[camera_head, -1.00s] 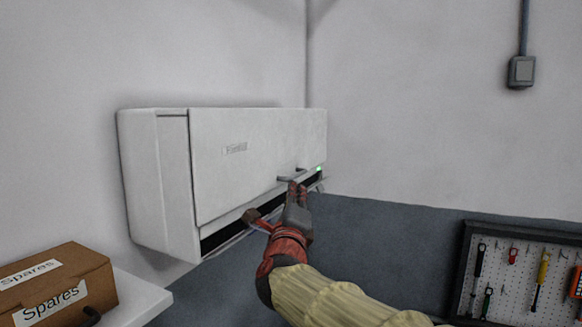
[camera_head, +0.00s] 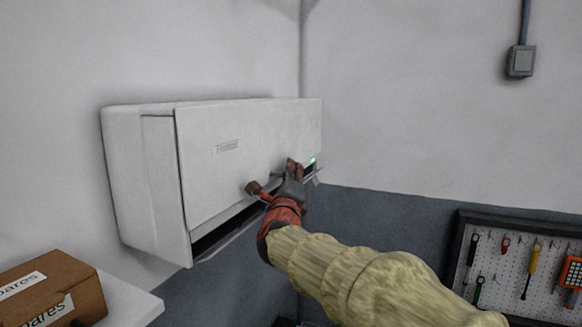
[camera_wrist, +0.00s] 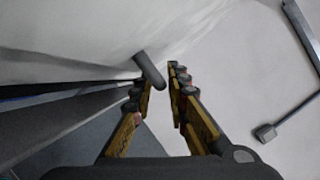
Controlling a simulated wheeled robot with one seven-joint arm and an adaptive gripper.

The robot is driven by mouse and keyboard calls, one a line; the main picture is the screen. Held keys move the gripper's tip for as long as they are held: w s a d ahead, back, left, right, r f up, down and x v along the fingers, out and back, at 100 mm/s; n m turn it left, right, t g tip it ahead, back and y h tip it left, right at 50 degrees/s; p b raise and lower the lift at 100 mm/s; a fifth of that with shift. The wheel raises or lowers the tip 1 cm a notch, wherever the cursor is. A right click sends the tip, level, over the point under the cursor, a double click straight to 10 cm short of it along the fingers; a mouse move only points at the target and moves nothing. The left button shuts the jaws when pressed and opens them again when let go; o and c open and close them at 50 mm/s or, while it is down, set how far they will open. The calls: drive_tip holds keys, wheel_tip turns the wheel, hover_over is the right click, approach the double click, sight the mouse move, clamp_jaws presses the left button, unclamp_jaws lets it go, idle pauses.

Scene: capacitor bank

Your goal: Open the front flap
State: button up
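The white wall unit (camera_head: 128,185) hangs near the room corner. Its front flap (camera_head: 225,165) is a broad white panel with a small label, with a dark slot below its lower edge. My gripper (camera_head: 272,178) is at the flap's lower edge, toward the right end, with its fingers spread. The wrist view shows my gripper (camera_wrist: 160,82) open, with a grey bar-like handle (camera_wrist: 149,70) reaching between the fingertips from the white surface. I cannot tell whether a finger touches it. In the head view my gripper hides the handle.
A cardboard Spares box (camera_head: 50,290) sits on a white shelf (camera_head: 135,305) at the lower left. A pegboard with tools (camera_head: 515,265) is at the lower right. A grey wall box (camera_head: 520,61) is high on the right wall. Space before the flap's left part is clear.

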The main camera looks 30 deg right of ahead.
drive_tip(key=shift+w+d+r, duration=0.15)
drive_tip(key=shift+w+r, duration=0.05)
drive_tip(key=shift+w+d+f, duration=0.1)
drive_tip(key=shift+w+d, duration=0.05)
drive_tip(key=shift+w, duration=0.1)
drive_tip(key=shift+s, duration=0.1)
drive_tip(key=c, duration=0.4)
clamp_jaws()
